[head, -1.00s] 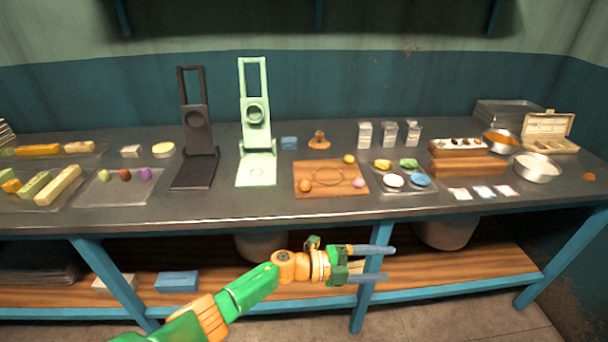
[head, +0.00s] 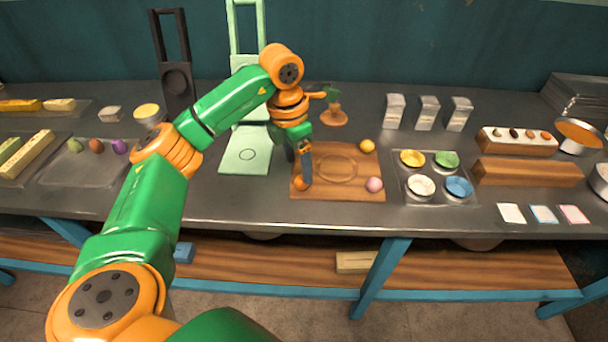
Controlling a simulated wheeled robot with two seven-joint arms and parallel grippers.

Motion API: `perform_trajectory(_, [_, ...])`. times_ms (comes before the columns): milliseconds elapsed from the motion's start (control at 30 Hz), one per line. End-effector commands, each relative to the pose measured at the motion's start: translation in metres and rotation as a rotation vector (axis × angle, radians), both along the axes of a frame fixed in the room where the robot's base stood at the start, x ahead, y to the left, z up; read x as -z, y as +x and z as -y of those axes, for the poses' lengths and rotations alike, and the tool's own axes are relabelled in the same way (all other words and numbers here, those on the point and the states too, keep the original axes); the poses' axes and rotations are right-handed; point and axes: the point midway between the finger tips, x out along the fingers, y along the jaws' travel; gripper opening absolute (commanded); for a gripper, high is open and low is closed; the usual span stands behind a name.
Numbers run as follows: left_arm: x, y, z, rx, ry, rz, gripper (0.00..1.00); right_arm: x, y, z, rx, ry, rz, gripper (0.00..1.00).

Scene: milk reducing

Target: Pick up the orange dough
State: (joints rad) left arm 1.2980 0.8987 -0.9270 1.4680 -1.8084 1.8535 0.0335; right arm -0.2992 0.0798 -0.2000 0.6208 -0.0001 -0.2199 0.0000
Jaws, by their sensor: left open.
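The orange dough (head: 301,184) is a small ball at the front left corner of the brown wooden board (head: 345,190). My left gripper (head: 304,178) points down over the board's left side, its fingertips right at the dough. It is open, and its near finger hides part of the ball. I cannot tell whether the fingers touch the dough. My right gripper is not in view.
A yellow ball (head: 367,146) and a pink ball (head: 374,184) sit on the board's right side. A tray of coloured bowls (head: 438,200) stands to the right. The pale green press (head: 245,160) stands close at left. The table front between the tray and the board's left is clear.

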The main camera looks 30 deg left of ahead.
Motion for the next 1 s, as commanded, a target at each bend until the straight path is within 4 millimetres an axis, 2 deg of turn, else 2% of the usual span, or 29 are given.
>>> perform_trajectory(100, [0.021, 0.001, 0.005, 0.0, -0.002, -0.006, 0.76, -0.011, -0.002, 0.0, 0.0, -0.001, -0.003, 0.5])
perform_trajectory(200, [0.038, 0.003, 0.006, 0.0, -0.002, -0.002, 0.76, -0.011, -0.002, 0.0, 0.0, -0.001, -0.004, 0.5])
perform_trajectory(433, [0.043, 0.004, 0.006, 0.001, -0.003, 0.001, 0.76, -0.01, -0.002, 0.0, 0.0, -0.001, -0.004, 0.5])
perform_trajectory(467, [0.043, 0.004, 0.006, 0.001, -0.003, 0.001, 0.74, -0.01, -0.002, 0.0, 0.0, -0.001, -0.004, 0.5])
perform_trajectory(733, [0.043, 0.004, 0.006, 0.001, -0.005, 0.001, 0.01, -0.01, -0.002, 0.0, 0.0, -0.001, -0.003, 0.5])
perform_trajectory(1000, [0.042, 0.005, 0.006, 0.001, -0.005, 0.001, 0.0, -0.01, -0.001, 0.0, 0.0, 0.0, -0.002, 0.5])
